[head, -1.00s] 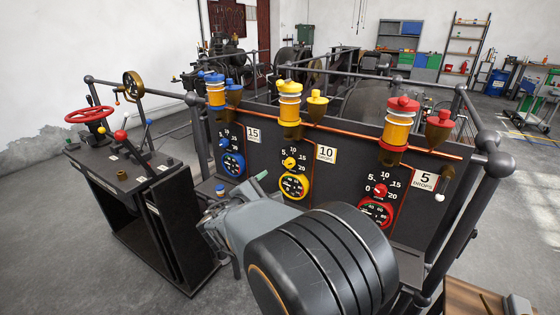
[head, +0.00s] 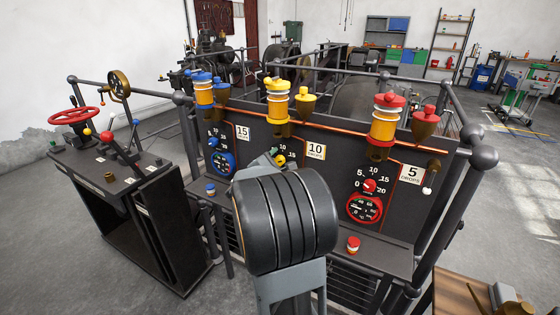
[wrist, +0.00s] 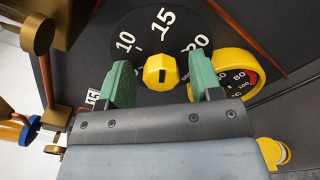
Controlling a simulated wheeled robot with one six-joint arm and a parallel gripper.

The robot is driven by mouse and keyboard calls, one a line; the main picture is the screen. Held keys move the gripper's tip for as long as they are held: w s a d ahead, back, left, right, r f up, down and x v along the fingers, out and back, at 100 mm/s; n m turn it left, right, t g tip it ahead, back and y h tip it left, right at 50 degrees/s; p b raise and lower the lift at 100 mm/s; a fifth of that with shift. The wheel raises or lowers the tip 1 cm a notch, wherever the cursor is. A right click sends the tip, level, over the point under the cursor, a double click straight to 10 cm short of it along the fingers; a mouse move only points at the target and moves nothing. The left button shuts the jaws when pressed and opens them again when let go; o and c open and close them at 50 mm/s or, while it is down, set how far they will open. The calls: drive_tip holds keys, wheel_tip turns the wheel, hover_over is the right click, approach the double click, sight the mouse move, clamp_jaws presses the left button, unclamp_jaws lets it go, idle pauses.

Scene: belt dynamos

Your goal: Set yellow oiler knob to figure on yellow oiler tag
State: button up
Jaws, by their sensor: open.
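The yellow oiler knob (wrist: 159,72) sits on a black dial in the wrist view, with 10, 15 and 20 showing around it. It has a dark mark on its face; I cannot tell for sure which figure it points to. My gripper (wrist: 160,62) is open, its green fingers on either side of the knob with gaps showing. In the head view the knob (head: 280,160) is partly hidden by my arm. The yellow oiler tag (head: 316,151) reads 10 DROPS.
The yellow gauge (wrist: 238,75) lies right beside the right finger in the wrist view. In the head view the blue gauge (head: 222,163) stands left and the red knob (head: 369,186) and red gauge (head: 364,208) right. A copper pipe (head: 350,137) crosses above.

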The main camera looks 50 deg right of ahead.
drive_tip(key=shift+d, duration=0.1)
drive_tip(key=c, duration=0.9)
drive_tip(key=shift+w+d, duration=0.1)
drive_tip(key=shift+c, duration=0.2)
drive_tip(key=shift+n, duration=0.3)
drive_tip(key=n, duration=0.5)
drive_tip(key=shift+p, duration=0.4)
drive_tip(key=n+p, duration=0.1)
drive_tip(key=n, duration=0.2)
drive_tip(key=shift+r, duration=0.15)
drive_tip(key=shift+n+p, duration=0.7)
drive_tip(key=shift+n, duration=1)
